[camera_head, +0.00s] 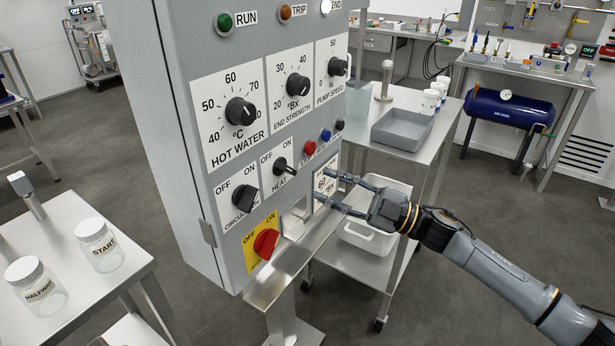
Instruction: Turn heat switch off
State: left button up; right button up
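The heat switch (282,165) is a small black knob on a white plate marked OFF at left and ON at right, on the front of the grey control cabinet (165,120). Its handle sticks out toward the lower right; I cannot tell for sure which label it points to. My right gripper (323,190) is to the right of and a little below the heat switch, apart from it. My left gripper is not in view.
A black circulation switch (244,196) is left of the heat switch, and a red switch (266,243) on yellow is below. Red (309,148) and blue (325,135) buttons are close above my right gripper. A steel shelf (277,275) juts out underneath. A trolley (420,165) stands behind.

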jog(key=v, duration=0.4)
jog(key=shift+d, duration=0.15)
